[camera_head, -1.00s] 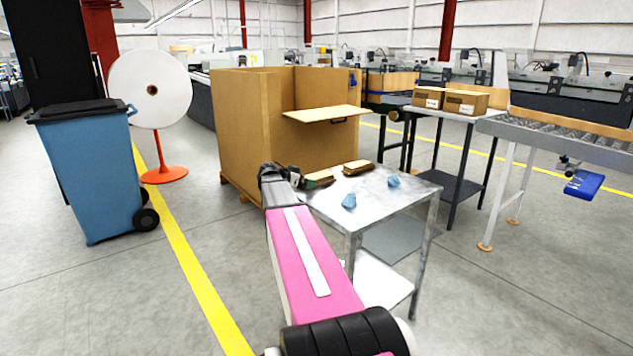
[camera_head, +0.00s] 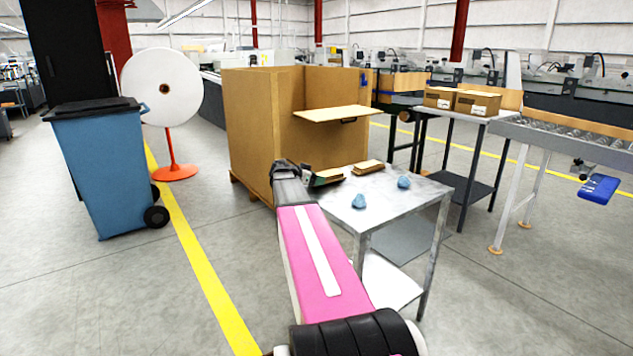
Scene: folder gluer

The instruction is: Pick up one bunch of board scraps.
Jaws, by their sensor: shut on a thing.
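One bunch of board scraps (camera_head: 328,177), brown with a dark greenish side, is at the left back edge of the metal table (camera_head: 385,205). My gripper (camera_head: 312,178) is at its left end and shut on it. My own arm partly hides the jaws and the near end of the bunch. I cannot tell whether this bunch touches the table top. A second bunch of board scraps (camera_head: 368,167) lies on the table just to the right, apart from my gripper.
Two crumpled blue pieces (camera_head: 358,201) lie on the table. A large open cardboard box (camera_head: 250,130) with a folded-out flap stands right behind it. A blue wheeled bin (camera_head: 100,170) and a white roll on an orange stand (camera_head: 172,165) are at left. Floor at front left is clear.

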